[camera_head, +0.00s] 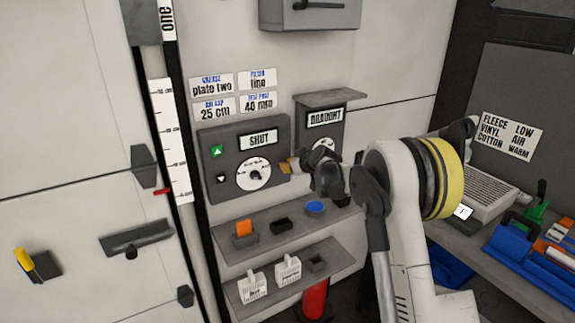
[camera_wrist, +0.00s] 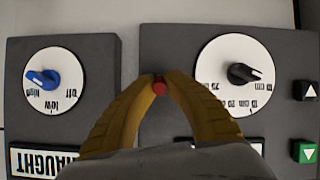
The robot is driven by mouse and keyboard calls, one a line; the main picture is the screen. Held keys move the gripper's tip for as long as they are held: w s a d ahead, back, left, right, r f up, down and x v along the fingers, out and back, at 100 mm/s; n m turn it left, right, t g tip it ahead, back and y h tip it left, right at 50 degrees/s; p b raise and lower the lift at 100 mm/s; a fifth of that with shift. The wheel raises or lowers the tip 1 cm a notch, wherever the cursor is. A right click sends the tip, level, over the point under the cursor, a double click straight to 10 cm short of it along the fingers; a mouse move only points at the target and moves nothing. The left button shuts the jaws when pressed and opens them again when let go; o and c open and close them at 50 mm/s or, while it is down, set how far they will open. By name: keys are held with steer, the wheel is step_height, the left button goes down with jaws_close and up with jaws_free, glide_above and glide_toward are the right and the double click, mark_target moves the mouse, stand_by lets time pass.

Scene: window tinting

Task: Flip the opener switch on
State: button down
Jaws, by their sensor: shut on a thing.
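The grey control panel (camera_head: 215,137) on the wall has a display reading SHUT (camera_head: 257,140), a white dial (camera_head: 253,174), and green and black arrow buttons. In the wrist view the panel (camera_wrist: 185,45) appears upside down, with its dial (camera_wrist: 236,74) and black pointer. A small red-ended switch (camera_wrist: 159,88) stands on the panel beside the dial. My gripper (camera_wrist: 159,80) is at it, its yellow fingers shut on the red end from both sides. In the head view my gripper (camera_head: 289,166) is at the panel's right edge. The switch is hidden there, and its tilt cannot be told.
A DRAUGHT box (camera_head: 324,118) with a blue-pointer dial (camera_wrist: 42,78) stands close beside the panel, across a narrow gap. Two shelves (camera_head: 240,247) with small items sit below. A cluttered bench (camera_head: 480,240) lies to the right.

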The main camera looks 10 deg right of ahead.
steer(key=shift+r, duration=0.1)
steer(key=c, duration=1.4)
jaws_free()
steer(key=v, duration=1.2)
